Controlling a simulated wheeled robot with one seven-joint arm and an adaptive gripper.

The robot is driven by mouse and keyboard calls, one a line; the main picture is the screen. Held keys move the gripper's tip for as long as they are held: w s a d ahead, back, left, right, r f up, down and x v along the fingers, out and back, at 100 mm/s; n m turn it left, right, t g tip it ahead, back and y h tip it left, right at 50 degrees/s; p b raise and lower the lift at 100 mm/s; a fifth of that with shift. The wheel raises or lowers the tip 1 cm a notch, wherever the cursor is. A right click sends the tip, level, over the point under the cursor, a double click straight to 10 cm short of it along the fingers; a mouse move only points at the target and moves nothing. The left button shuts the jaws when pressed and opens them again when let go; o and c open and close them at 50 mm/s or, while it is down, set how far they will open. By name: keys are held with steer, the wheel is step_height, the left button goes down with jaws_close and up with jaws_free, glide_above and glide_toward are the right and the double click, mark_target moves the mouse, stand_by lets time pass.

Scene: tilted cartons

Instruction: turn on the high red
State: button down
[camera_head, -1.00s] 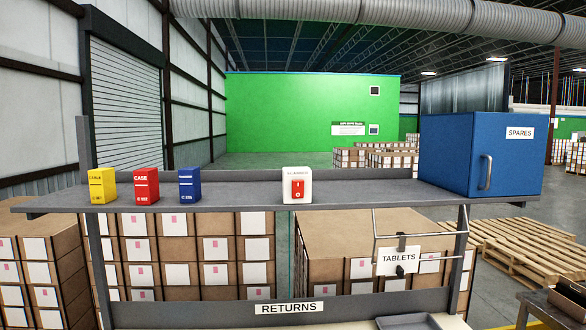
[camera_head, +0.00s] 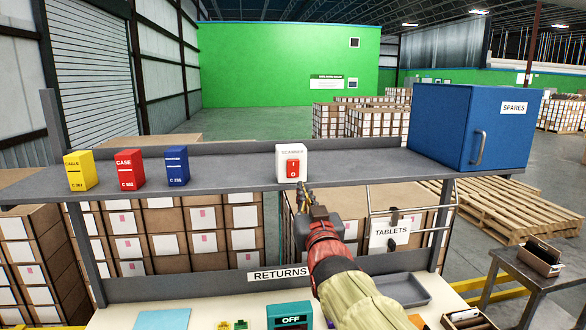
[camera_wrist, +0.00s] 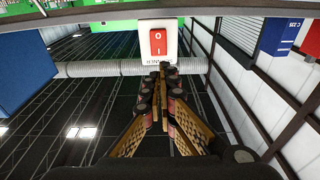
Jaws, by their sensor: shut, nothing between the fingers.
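A white switch box (camera_head: 291,149) labelled SCANNER stands on the high grey shelf, with a red rocker (camera_head: 293,170) on its front marked I above and O below. Which side of the rocker is pressed in, I cannot tell. My gripper (camera_head: 303,187) is shut and empty, with its tips just below and in front of the rocker. In the wrist view the red rocker (camera_wrist: 158,42) appears upside down, and my fingertips (camera_wrist: 163,67) reach toward the box's edge beside it. Whether they touch the box is unclear.
Yellow (camera_head: 80,171), red (camera_head: 129,169) and blue (camera_head: 176,166) cartons stand left on the shelf (camera_head: 230,170). A blue SPARES cabinet (camera_head: 440,125) stands right. Below are a teal box reading OFF (camera_head: 290,317), a grey tray (camera_head: 402,289) and a TABLETS holder (camera_head: 391,239).

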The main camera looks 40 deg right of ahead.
mark_target(292, 163)
stand_by(0.3)
steer(key=p+x, duration=0.3)
steer(key=x, duration=1.1)
steer(key=shift+w+a, duration=0.1)
